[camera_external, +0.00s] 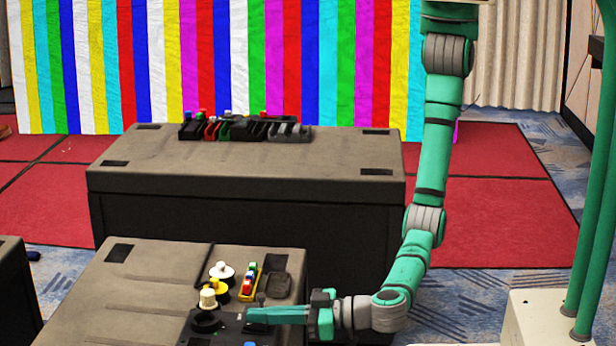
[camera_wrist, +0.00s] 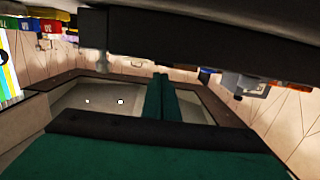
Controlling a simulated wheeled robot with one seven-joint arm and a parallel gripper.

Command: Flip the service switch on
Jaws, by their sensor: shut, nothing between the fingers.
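My gripper (camera_external: 250,314) reaches in from the right, low over the near console, with its green fingers together and nothing between them. In the wrist view the two green fingers (camera_wrist: 160,80) lie side by side, pointing away from the camera. A dark control box (camera_external: 190,335) sits under and beside the fingertips, with a round black knob on it. A small grey upright lever (camera_external: 260,298) stands just behind the fingers and may be the service switch; no label is readable. I cannot tell whether the fingers touch it or which way it is set.
The near console (camera_external: 130,285) also carries a white knob (camera_external: 222,271), yellow and cream knobs, and a small yellow tray (camera_external: 250,281) of coloured pieces. A larger console (camera_external: 250,160) behind holds a row of switches. The near console's left side is clear.

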